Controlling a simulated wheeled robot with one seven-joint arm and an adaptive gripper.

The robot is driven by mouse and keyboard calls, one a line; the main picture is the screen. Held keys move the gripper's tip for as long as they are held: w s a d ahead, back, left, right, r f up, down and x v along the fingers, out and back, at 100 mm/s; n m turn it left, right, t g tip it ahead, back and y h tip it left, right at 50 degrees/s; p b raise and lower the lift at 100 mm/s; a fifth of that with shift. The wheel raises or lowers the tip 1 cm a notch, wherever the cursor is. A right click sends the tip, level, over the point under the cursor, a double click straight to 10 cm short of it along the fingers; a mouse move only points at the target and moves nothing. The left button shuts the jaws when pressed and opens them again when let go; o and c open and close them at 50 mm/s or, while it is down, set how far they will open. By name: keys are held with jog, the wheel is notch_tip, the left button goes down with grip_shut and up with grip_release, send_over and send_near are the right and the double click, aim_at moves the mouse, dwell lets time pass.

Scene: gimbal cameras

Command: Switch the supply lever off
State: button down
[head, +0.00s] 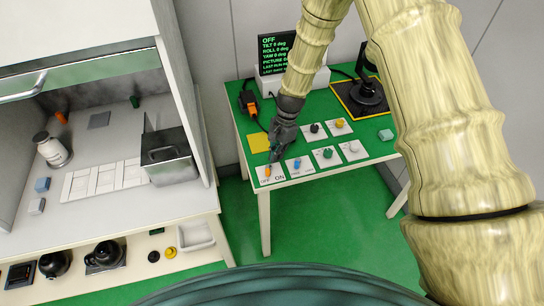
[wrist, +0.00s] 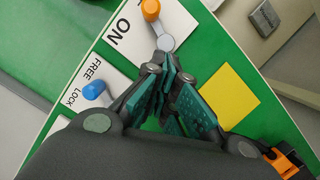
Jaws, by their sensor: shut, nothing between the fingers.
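The supply lever (head: 268,171) has an orange tip and stands on a white plate (head: 278,171) marked OFF and ON at the front left of the green table. In the wrist view, the lever (wrist: 152,10) slants from its grey base toward the top edge, away from my fingers; the ON print shows beside it, while OFF is out of frame. My gripper (head: 273,153) is shut and empty, pointing down just behind the plate. In the wrist view, its fingertips (wrist: 164,66) are close to the lever's base; I cannot tell whether they touch. The screen (head: 273,52) reads OFF on top.
A blue lever (head: 297,164) marked FREE and LOCK stands to the right. Several plates with knobs, a yellow square (head: 258,143), an orange-black device (head: 248,101) and a black stand (head: 369,92) share the table. A cabinet worktop (head: 100,228) lies to the left.

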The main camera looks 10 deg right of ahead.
jog(key=shift+w+d, duration=0.55)
jog(key=shift+d, duration=0.05)
jog(key=shift+w+r, duration=0.2)
jog(key=shift+r, duration=0.1)
jog(key=b+v, duration=0.3)
jog(key=v, duration=0.6)
jog(key=shift+a+r, duration=0.15)
jog(key=shift+r, duration=0.05)
jog(key=shift+s+f, duration=0.1)
